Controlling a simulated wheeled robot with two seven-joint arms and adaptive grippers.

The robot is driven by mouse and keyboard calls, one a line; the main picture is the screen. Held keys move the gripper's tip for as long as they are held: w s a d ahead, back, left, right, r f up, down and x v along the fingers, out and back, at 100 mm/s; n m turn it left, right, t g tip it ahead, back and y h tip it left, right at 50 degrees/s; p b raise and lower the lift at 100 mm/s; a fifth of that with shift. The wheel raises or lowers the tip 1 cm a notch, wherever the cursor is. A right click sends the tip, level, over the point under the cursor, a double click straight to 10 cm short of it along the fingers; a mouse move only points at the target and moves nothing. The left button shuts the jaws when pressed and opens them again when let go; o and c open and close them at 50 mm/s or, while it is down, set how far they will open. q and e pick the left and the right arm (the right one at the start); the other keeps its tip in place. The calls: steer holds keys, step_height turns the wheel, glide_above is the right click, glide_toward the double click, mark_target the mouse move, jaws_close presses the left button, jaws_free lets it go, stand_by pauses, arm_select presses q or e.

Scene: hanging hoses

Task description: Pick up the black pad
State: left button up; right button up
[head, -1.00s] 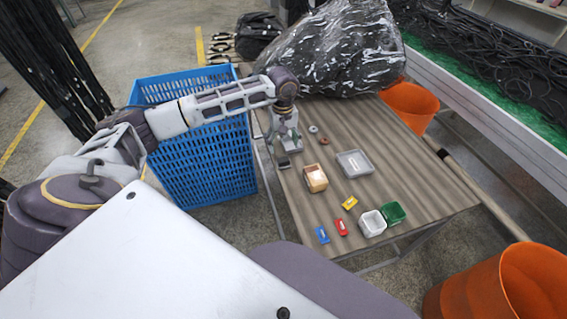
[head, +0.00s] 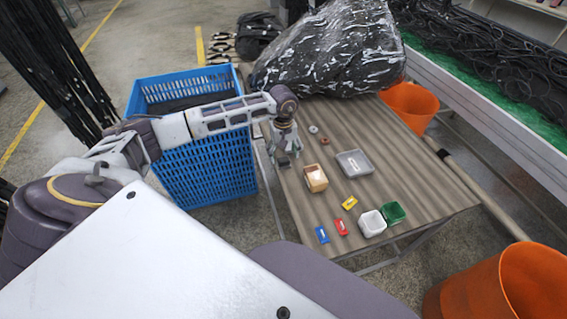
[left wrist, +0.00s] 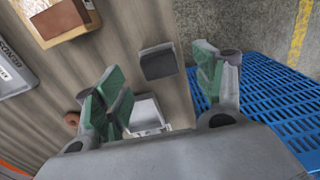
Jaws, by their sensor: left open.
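The black pad (head: 284,162) lies on the wooden table near its left edge, partly covered by my left gripper (head: 285,152) in the head view. In the left wrist view the pad (left wrist: 158,62) is a small dark block with rounded corners. My left gripper (left wrist: 160,80) is open, with green-lined fingers on either side of the space in front of the pad. I see no contact with it. My right gripper is in neither view.
A pale item (left wrist: 148,114) lies close to the pad. A wooden box (head: 315,178), a grey tray (head: 354,163), two small rings and several small coloured items share the table. A blue crate (head: 205,165) stands by its left edge; a black plastic bundle (head: 335,55) is behind.

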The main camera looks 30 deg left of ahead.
mark_target(284, 159)
arm_select(q)
step_height(284, 159, down, 4)
steer(key=shift+r, duration=0.15)
steer(key=shift+w+f, duration=0.1)
steer(key=shift+f, duration=0.25)
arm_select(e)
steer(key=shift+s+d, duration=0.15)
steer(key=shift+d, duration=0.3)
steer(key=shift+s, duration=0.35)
